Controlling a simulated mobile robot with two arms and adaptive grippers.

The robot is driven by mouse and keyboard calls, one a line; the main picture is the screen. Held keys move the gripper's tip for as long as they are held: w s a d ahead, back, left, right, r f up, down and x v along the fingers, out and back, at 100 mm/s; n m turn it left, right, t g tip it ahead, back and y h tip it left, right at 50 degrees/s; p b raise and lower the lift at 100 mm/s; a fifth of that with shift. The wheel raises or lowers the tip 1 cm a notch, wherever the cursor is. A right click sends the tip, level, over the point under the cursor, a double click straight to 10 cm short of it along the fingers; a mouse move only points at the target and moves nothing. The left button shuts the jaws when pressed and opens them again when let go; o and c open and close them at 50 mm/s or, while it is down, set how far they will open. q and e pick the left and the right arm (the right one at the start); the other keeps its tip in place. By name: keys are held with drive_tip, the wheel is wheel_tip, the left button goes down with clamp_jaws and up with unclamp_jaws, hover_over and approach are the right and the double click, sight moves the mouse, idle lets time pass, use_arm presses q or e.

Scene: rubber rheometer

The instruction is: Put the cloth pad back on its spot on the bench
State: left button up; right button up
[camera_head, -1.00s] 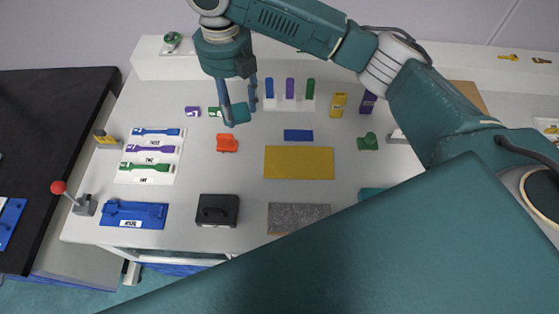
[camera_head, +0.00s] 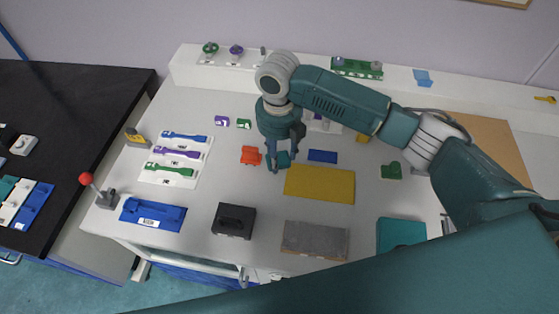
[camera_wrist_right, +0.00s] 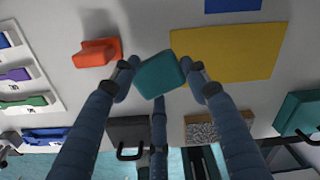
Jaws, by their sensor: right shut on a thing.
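The teal cloth pad (camera_head: 284,159) is held between the fingertips of my right gripper (camera_head: 283,161). It also shows in the right wrist view (camera_wrist_right: 160,75), a small tilted teal block between the fingers. My right gripper points down at the bench (camera_head: 200,215), with the pad just right of the orange piece (camera_head: 250,156) and left of the upper yellow mat (camera_head: 320,184) in the head view. The height of the pad above the bench is hard to tell. The pad's own spot cannot be made out. My left gripper is not in view.
A black handled block (camera_head: 233,221), a grey speckled plate (camera_head: 314,240) and a teal box (camera_head: 401,235) stand towards the front. A blue strip (camera_head: 323,156) and a green piece (camera_head: 391,171) lie to the right. A rack of coloured bars (camera_head: 176,160) is at the left.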

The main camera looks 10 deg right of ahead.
sight(280, 158)
wheel_tip(280, 158, down, 4)
drive_tip(key=shift+s+r+p, duration=0.1)
drive_tip(key=shift+r+p, duration=0.15)
drive_tip(key=shift+p, duration=0.15)
drive_tip(key=shift+f, duration=0.45)
drive_tip(key=shift+f, duration=0.45)
drive_tip(key=o, duration=1)
drive_tip(key=shift+r, duration=0.15)
